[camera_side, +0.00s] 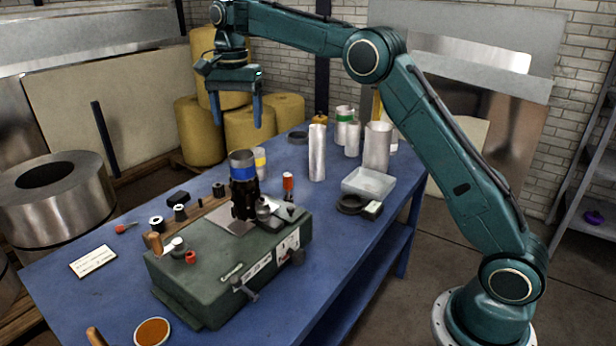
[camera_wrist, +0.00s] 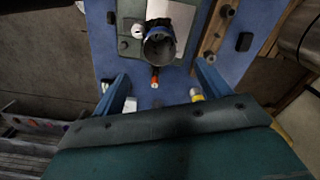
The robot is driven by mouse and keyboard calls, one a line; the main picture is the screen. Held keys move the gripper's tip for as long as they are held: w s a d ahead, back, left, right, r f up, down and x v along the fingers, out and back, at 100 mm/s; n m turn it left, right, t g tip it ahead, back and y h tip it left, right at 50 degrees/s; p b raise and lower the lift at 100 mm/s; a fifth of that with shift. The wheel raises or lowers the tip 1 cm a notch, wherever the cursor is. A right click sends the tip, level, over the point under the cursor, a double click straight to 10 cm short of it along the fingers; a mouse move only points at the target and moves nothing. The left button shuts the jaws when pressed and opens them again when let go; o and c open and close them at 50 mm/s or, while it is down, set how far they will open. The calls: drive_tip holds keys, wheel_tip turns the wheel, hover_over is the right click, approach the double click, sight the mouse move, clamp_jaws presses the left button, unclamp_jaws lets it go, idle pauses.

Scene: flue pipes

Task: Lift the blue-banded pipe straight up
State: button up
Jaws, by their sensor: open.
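The blue-banded pipe (camera_side: 242,166) stands upright on the green machine (camera_side: 231,266), in a dark holder (camera_side: 244,200). Its blue band is near the top, under a grey rim. In the wrist view the pipe (camera_wrist: 159,47) shows from above, its round open mouth facing the camera. My gripper (camera_side: 236,118) is above the pipe and apart from it, with its two blue fingers pointing down and spread. In the wrist view the fingers of my gripper (camera_wrist: 161,82) are wide apart, with nothing between them. The pipe's lower end is hidden by the holder.
Several pale pipes, one green-banded (camera_side: 344,118), stand at the back right near a clear tray (camera_side: 368,185). Small spools line a wooden strip at left.

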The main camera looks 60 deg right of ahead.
sight(243, 169)
drive_tip(key=shift+f, duration=0.1)
drive_tip(key=shift+f, duration=6.8)
drive_tip(key=c, duration=1.2)
drive_tip(key=shift+r, duration=0.1)
